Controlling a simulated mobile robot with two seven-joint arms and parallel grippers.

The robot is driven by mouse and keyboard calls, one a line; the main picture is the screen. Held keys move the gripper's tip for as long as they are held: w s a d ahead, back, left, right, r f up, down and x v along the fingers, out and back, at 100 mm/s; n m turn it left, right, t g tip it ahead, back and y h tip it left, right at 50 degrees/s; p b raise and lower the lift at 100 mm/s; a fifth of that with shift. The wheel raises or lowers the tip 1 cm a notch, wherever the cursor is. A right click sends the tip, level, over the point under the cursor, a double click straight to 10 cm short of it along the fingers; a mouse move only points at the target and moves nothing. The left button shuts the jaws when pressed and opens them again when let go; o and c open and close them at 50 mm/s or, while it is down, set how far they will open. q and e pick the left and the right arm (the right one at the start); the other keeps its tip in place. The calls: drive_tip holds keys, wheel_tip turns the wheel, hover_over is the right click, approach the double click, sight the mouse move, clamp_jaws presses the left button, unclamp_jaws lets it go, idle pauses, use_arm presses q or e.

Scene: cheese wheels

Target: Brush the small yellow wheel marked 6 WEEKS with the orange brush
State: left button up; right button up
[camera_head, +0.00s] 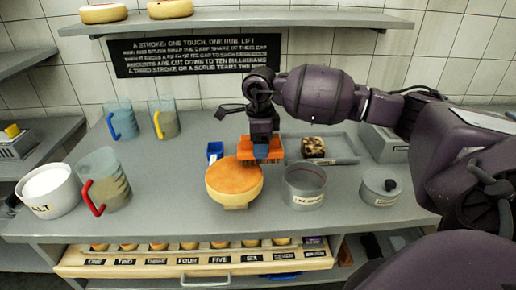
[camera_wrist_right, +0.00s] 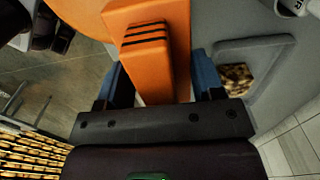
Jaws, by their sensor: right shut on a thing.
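A yellow cheese wheel with an orange-brown top (camera_head: 234,178) lies on the grey counter in the middle of the head view. A small tag at its front is too small to read. My right gripper (camera_head: 262,152) is shut on the orange brush (camera_head: 246,147), just behind the wheel's back edge. In the right wrist view, the orange brush (camera_wrist_right: 150,45) sits between the blue finger pads, and part of the wheel's top (camera_wrist_right: 82,14) shows beyond it. Whether the brush touches the wheel cannot be told. My left gripper is out of view.
A small blue object (camera_head: 215,150) stands behind the wheel. An open grey pot (camera_head: 304,186) and a lidded pot (camera_head: 382,187) stand to the right, a tray (camera_head: 340,142) behind. Jugs (camera_head: 108,180) and a white tub (camera_head: 48,190) are left. A labelled drawer (camera_head: 200,262) sits below.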

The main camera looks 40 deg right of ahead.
drive_tip(key=r, duration=0.2)
drive_tip(key=shift+s+a+r+p, duration=0.1)
drive_tip(key=shift+a+r+p, duration=0.25)
drive_tip(key=shift+r, duration=0.45)
drive_tip(key=shift+d+r+p, duration=0.15)
drive_tip(key=shift+r+p, duration=0.35)
drive_tip(key=shift+r, duration=0.1)
drive_tip(key=shift+r+p, duration=0.35)
drive_tip(key=shift+r, duration=0.45)
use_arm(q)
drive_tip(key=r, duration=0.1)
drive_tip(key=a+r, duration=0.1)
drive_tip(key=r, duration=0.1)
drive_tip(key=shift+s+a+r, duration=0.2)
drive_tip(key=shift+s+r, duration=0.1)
use_arm(e)
drive_tip(key=shift+r, duration=0.3)
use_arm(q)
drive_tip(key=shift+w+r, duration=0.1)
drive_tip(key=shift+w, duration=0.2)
